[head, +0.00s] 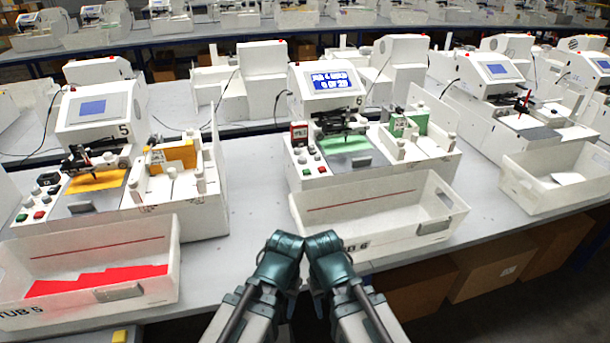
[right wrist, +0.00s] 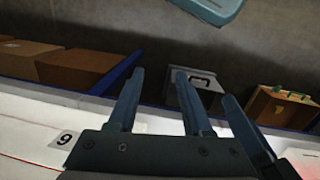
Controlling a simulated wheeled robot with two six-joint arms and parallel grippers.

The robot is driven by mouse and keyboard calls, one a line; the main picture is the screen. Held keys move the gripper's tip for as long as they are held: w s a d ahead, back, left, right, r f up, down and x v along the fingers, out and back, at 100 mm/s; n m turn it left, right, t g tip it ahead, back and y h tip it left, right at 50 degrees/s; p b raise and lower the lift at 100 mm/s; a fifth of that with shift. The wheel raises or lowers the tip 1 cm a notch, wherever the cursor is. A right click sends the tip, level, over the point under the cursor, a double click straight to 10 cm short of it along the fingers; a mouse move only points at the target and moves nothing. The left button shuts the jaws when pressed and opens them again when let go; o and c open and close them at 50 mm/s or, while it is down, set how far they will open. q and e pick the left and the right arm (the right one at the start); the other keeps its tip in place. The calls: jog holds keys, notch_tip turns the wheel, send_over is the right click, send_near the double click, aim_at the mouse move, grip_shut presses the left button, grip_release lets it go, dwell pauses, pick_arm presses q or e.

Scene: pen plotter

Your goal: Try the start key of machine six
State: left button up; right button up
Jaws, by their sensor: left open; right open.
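Machine six (head: 358,176) is the white plotter in the middle of the head view, with a 6 beside its lit blue screen (head: 334,82). Its keys, including a green key (head: 307,171) and a red key (head: 322,169), sit on the front left panel; their labels are too small to read. A green sheet (head: 345,144) lies under its pen carriage. My left gripper (head: 284,243) and right gripper (head: 322,243) are side by side in front of tub 6, below and apart from the keys. Both are open. The right one's fingers (right wrist: 186,100) show empty in the right wrist view.
Tub 6 (head: 375,207), white and apparently empty, stands before machine six. Machine five (head: 98,118) is at left, with tub 5 (head: 85,253) holding red sheets. Another machine (head: 505,95) and tub (head: 535,180) are at right. Boxes (head: 490,267) lie under the table.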

dwell(0.3)
grip_shut()
dwell(1.6)
